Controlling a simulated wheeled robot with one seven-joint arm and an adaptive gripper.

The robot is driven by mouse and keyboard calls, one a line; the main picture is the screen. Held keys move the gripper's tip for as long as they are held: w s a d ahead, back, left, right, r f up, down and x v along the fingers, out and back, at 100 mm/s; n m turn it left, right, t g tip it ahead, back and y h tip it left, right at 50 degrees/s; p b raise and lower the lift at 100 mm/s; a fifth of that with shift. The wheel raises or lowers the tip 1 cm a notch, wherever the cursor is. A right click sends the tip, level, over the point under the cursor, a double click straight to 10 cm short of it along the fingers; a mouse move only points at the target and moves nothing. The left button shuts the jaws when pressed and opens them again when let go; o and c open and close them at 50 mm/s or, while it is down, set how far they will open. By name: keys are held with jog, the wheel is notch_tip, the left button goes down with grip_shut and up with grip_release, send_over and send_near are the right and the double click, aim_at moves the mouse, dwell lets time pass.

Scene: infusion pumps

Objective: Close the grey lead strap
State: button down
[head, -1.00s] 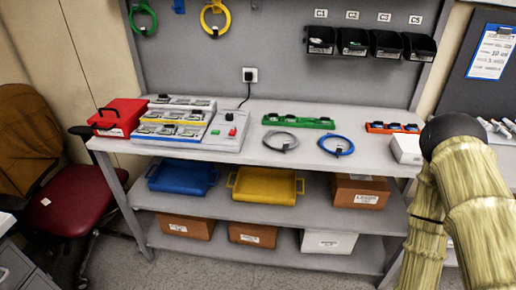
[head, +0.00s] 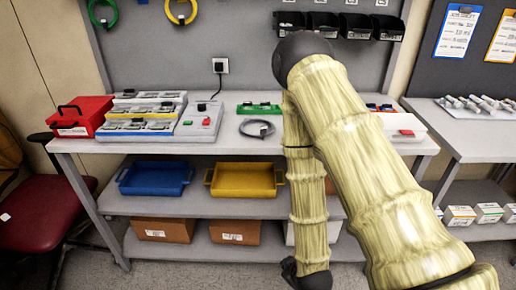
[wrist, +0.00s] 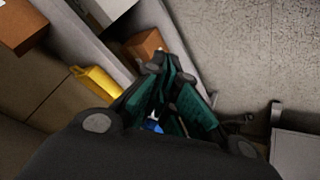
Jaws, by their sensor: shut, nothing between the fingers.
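The grey lead (head: 257,128) is a coil lying on the upper bench top, left of my raised arm. A small dark patch shows on its coil, too small to tell whether its strap is open or shut. In the head view my arm hangs down in front of the bench, its dark end at the bottom edge, well below and apart from the lead. In the wrist view my gripper (wrist: 163,65) is shut and empty, with dark green fingers together. The lead is not seen in the wrist view.
A green tray (head: 259,108) lies behind the lead; a white pump unit with a red button (head: 200,121) stands left of it. My arm hides the bench to the right. Blue (head: 155,178) and yellow (head: 245,180) trays sit on the shelf below. The bench's front edge is clear near the lead.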

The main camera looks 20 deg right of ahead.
jog(key=w+r+n+t+b, duration=0.3)
jog(key=w+r+t, duration=0.15)
jog(key=w, duration=0.35)
jog(key=n+t+b, duration=0.9)
jog(key=t, duration=0.1)
send_near(263, 130)
jog(key=shift+g, duration=0.25)
jog(key=w+r, duration=0.1)
jog(key=w, duration=0.1)
jog(key=w+r, duration=0.1)
jog(key=w, duration=0.1)
jog(key=w+a+r, duration=0.1)
jog(key=w, duration=0.1)
jog(key=shift+w+a+r+p, duration=0.1)
jog(key=shift+w+r+p, duration=0.15)
jog(key=shift+p, duration=0.1)
jog(key=shift+r+p, duration=0.15)
jog(key=shift+p, duration=0.3)
jog(key=shift+g+p, duration=0.4)
jog(key=shift+p, duration=0.05)
